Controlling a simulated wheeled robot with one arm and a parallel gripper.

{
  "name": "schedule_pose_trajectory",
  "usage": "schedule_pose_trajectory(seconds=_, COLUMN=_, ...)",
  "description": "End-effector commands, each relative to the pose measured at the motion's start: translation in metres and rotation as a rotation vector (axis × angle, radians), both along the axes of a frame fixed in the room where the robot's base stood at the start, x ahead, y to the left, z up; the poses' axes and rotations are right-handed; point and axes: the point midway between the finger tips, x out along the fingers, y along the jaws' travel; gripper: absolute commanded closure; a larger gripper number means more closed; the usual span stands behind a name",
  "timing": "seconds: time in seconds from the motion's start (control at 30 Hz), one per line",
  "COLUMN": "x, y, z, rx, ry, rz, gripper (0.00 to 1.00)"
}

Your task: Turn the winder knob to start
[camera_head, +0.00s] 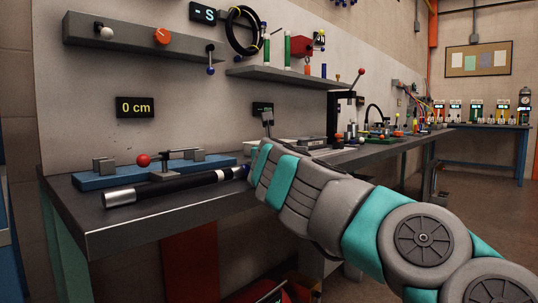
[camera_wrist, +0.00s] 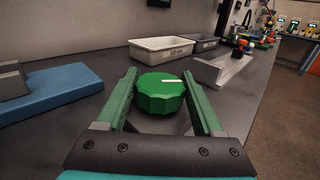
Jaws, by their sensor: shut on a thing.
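A round, ribbed green knob (camera_wrist: 160,93) with a short white mark on top sits over the bench in the wrist view; the mark lies nearly level, left to right. My gripper (camera_wrist: 160,74) has its two green fingers on either side of the knob and is shut on it. In the head view, my wrist and arm hide the knob and the fingertips. I see no label naming it as the winder knob. A display (camera_head: 135,107) on the wall reads "0 cm".
An orange knob (camera_head: 162,36) is on the wall panel.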

Motion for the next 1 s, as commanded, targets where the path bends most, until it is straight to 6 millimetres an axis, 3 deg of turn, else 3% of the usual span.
schedule_pose_trajectory(seconds=0.37, x=0.0000, y=-0.0004, z=0.0009, rx=0.000, ry=-0.001, rz=-0.003, gripper=0.87)
schedule_pose_trajectory(seconds=0.4, x=0.0000, y=-0.0004, z=0.0009, rx=0.000, ry=-0.001, rz=-0.003, gripper=0.27)
schedule_pose_trajectory(seconds=0.63, x=0.0001, y=-0.0002, z=0.0004, rx=0.000, ry=-0.001, rz=-0.003, gripper=0.01)
schedule_pose_trajectory(seconds=1.0, x=-0.0025, y=0.0000, z=-0.0001, rx=0.000, ry=0.000, rz=-0.001, gripper=0.01)
